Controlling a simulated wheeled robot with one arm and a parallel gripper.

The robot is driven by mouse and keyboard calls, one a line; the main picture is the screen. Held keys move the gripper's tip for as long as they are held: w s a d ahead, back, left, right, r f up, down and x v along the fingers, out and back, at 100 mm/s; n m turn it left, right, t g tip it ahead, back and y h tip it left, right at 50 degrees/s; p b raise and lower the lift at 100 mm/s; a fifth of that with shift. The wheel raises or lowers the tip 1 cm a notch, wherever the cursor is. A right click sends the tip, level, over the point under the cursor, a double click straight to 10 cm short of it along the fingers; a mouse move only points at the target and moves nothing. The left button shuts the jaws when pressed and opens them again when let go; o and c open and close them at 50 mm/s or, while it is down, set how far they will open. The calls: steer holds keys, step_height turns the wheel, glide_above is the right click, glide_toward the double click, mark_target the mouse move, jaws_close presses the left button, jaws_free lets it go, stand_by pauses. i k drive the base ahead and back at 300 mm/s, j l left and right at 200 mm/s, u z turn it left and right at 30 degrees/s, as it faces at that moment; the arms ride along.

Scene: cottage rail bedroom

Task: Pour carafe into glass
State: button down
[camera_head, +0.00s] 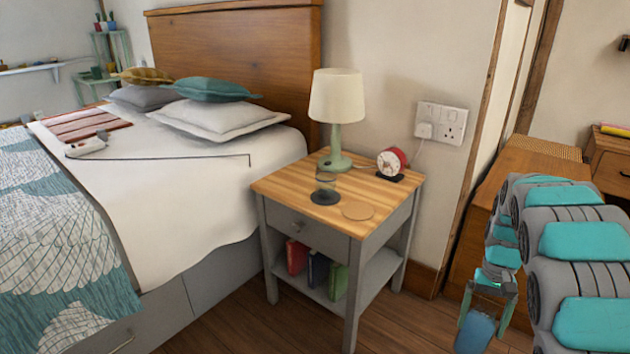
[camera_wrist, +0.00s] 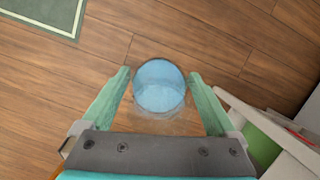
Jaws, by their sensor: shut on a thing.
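The carafe (camera_head: 475,332) holds blue-tinted water and hangs low at the bottom right of the head view, cut off by the frame edge. My gripper (camera_head: 488,284) is shut on it. In the wrist view the carafe (camera_wrist: 160,88) is seen from above, between the two green fingers of my gripper (camera_wrist: 160,75), over the floor. The clear glass (camera_head: 326,182) stands upright on a dark round coaster (camera_head: 325,198) on the nightstand (camera_head: 290,187). My gripper is to the right of the nightstand and below its top. The glass looks empty.
A lamp (camera_head: 336,100), a red alarm clock (camera_head: 390,162) and an empty wooden coaster (camera_head: 358,211) are on the nightstand. Books (camera_head: 316,271) stand on its lower shelf. The bed (camera_head: 200,180) is at left and a wooden cabinet (camera_head: 520,165) at right.

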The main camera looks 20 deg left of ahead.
mark_target(326, 183)
steer(key=j, duration=1.7)
steer(key=i, duration=0.05)
